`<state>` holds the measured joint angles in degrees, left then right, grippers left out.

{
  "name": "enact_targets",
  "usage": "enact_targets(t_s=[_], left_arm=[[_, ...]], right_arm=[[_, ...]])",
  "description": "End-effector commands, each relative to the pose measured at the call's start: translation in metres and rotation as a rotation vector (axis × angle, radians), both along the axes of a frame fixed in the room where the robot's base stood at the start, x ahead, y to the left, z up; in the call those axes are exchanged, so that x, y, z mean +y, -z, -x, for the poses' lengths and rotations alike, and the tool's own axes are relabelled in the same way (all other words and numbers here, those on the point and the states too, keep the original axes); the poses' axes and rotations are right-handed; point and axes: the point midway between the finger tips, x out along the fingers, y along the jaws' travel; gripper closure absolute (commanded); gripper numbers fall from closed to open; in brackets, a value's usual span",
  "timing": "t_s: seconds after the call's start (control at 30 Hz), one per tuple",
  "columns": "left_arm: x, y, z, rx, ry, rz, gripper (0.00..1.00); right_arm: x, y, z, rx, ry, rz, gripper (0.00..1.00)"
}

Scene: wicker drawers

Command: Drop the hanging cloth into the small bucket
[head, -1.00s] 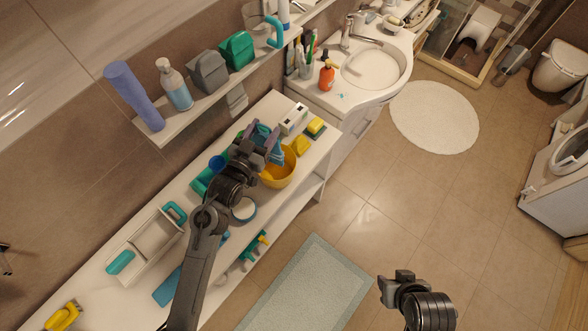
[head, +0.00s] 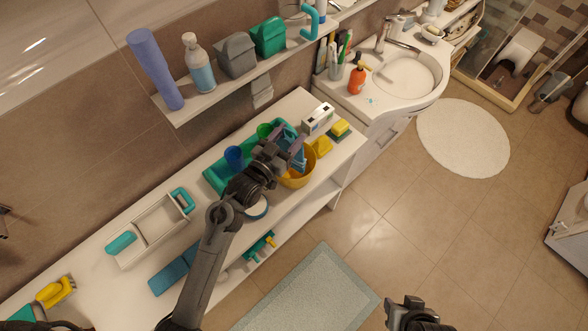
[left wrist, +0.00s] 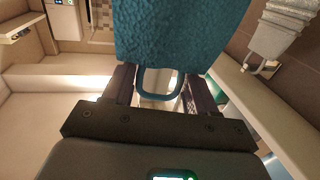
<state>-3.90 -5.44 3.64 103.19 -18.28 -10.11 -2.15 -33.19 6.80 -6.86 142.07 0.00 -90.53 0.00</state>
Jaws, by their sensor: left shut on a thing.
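A blue-teal cloth (left wrist: 170,32) with a loop fills the top of the left wrist view. My left gripper (left wrist: 160,88) is shut on it, with the loop between the fingers. In the head view, the left gripper (head: 284,150) is over the yellow bucket (head: 307,178), and the cloth (head: 298,158) shows beside the fingers. The bucket stands on the white bench, its inside partly hidden by the gripper. I cannot tell whether the cloth touches the bucket. My right gripper (head: 404,304) is away from the bench, over the floor; its jaw opening is unclear.
A green tray (head: 215,182) with a blue cup (head: 235,157) lies left of the bucket. Yellow sponges (head: 322,146) and a white box (head: 318,118) stand behind it. A wall shelf (head: 190,108) with bottles is above. Grey cloth (head: 262,93) hangs below the shelf.

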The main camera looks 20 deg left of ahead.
Motion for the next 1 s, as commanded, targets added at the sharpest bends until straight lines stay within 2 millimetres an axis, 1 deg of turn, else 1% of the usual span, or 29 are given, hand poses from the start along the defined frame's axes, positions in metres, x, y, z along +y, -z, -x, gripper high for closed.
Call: enact_targets(t_s=[0.13, 0.17, 0.33, 0.37, 0.6, 0.73, 0.87, 1.0], left_arm=[[0.000, -0.001, 0.000, -0.001, 0.000, 0.000, 0.88], [0.000, -0.001, 0.000, -0.001, 0.000, 0.000, 0.42], [0.000, -0.001, 0.000, -0.001, 0.000, 0.000, 0.16], [0.000, -0.001, 0.000, -0.001, 0.000, 0.000, 0.13], [0.000, 0.000, 0.000, 0.000, 0.000, 0.000, 0.13], [0.001, 0.000, 0.004, 0.000, 0.000, 0.000, 0.13], [0.004, 0.001, 0.017, 0.001, -0.001, 0.000, 0.13], [0.010, 0.002, 0.039, 0.002, -0.001, -0.001, 0.13]], right_arm=[[0.000, -0.001, 0.000, 0.000, -0.001, 0.001, 0.57], [0.000, -0.001, 0.000, 0.000, -0.001, 0.001, 0.57], [-0.001, -0.001, 0.000, 0.000, -0.001, 0.002, 0.57], [-0.001, -0.001, 0.000, 0.000, -0.002, 0.003, 0.57], [-0.001, 0.000, 0.000, 0.000, -0.002, 0.003, 0.57], [-0.001, 0.000, 0.000, 0.000, -0.002, 0.003, 0.57], [-0.001, 0.002, 0.000, 0.001, -0.002, 0.003, 0.57], [-0.001, 0.004, 0.000, 0.001, -0.002, 0.003, 0.57]])
